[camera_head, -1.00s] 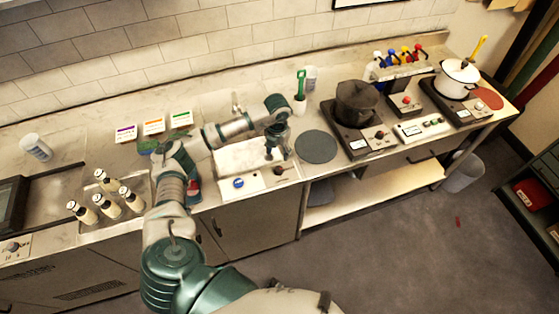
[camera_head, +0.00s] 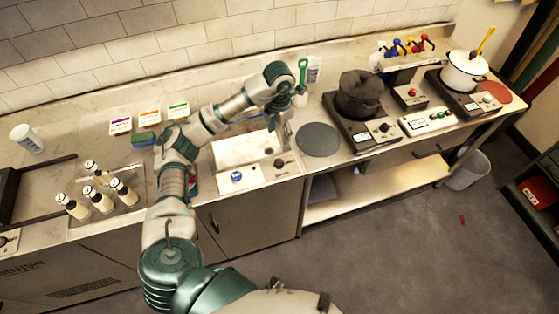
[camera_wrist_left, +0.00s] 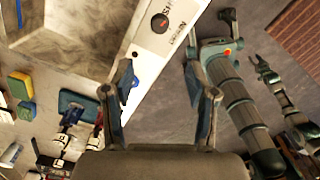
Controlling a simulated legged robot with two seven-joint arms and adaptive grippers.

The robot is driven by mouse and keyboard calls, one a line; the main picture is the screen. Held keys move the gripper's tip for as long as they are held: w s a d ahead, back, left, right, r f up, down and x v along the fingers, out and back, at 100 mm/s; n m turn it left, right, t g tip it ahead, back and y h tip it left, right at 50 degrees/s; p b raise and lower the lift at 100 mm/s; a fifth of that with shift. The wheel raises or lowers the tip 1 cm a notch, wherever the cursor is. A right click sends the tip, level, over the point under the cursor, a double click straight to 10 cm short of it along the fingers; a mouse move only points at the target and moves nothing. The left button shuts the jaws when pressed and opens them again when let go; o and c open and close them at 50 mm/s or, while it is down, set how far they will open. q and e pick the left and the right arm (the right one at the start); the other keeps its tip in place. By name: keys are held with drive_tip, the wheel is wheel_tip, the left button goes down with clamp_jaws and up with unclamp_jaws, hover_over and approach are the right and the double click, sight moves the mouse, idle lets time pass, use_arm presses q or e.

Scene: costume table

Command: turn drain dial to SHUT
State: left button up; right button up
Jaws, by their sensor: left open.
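The dark drain dial (camera_head: 280,163) is on the white front panel of the sink (camera_head: 258,177), right of a round blue knob (camera_head: 237,176). In the left wrist view the dial (camera_wrist_left: 160,23) shows a small red mark, with lettering beside it that is hard to read. My left gripper (camera_head: 287,135) is above the dial, pointing down, empty and apart from it. Its two spread fingers show in the left wrist view (camera_wrist_left: 163,95), with the dial beyond them. An arm with a small claw (camera_wrist_left: 262,68), likely my right gripper, shows at the right there.
The sink basin (camera_head: 240,148) lies behind the panel. A grey round mat (camera_head: 318,139) and a dark pot (camera_head: 360,92) on a burner are to the right. Several bottles (camera_head: 98,199) stand in a tray at left.

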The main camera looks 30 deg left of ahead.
sight(279, 162)
use_arm(q)
wheel_tip(279, 162, down, 16)
drive_tip(key=shift+r+p, duration=0.1)
drive_tip(key=shift+p, duration=0.35)
clamp_jaws()
